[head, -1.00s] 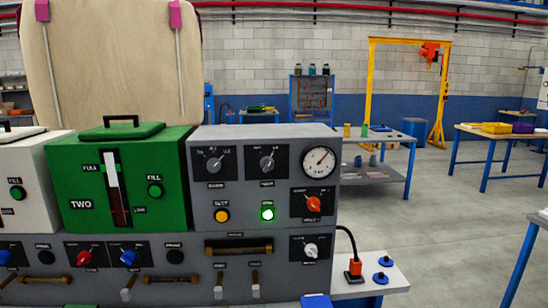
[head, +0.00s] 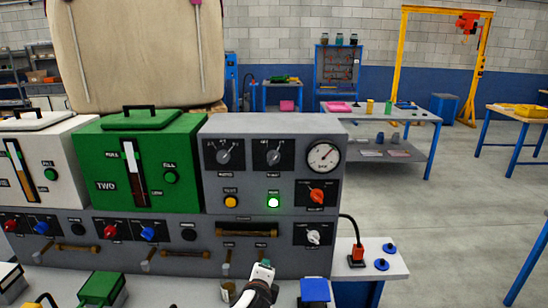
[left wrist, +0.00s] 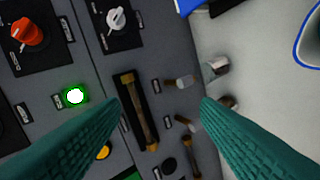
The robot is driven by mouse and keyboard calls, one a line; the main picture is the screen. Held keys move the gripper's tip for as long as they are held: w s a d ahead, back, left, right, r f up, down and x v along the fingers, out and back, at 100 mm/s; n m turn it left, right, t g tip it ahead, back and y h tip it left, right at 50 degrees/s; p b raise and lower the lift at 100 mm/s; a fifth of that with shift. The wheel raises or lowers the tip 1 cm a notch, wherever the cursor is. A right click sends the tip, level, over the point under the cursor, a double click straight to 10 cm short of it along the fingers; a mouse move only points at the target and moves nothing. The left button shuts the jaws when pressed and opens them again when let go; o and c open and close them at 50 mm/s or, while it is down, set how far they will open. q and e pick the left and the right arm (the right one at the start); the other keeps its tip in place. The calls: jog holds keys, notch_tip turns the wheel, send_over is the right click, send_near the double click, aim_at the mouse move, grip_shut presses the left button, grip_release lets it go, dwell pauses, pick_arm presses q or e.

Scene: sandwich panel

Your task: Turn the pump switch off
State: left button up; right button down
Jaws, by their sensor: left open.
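My left gripper (head: 263,268) is at the bottom centre of the head view, in front of the grey control panel (head: 212,182). In the left wrist view its two teal fingers (left wrist: 158,98) are spread and empty, facing the panel. Two small levers stick out between the fingers in that view, an upper lever (left wrist: 180,82) and a lower lever (left wrist: 184,122). A red rotary knob (head: 317,195), a white rotary knob (head: 313,237) and a lit green button (head: 273,202) are on the panel. Labels are too blurred to tell which is the pump switch. My right gripper is out of view.
A brass handle (head: 243,229) crosses the panel above the levers. A round gauge (head: 323,157) is at its upper right. A green tank (head: 140,160) stands to the left. Open floor lies to the right.

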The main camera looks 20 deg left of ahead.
aim_at(274, 161)
pick_arm(q)
jog(key=w+r+m+t+y+p, duration=0.1)
jog(key=w+r+m+t, duration=0.25)
jog(key=r, duration=0.75)
jog(key=w+r+m+t+y, duration=0.15)
jog(key=w+r+m, duration=0.3)
jog(key=r, duration=0.75)
jog(key=shift+h, duration=0.25)
jog(key=x, duration=0.3)
jog(key=p+x, duration=0.1)
jog(key=x, duration=0.3)
jog(key=p+x, duration=0.1)
jog(key=x, duration=0.3)
jog(key=shift+w+d+r, duration=0.2)
jog(key=shift+w+d, duration=0.05)
jog(key=shift+w, duration=0.1)
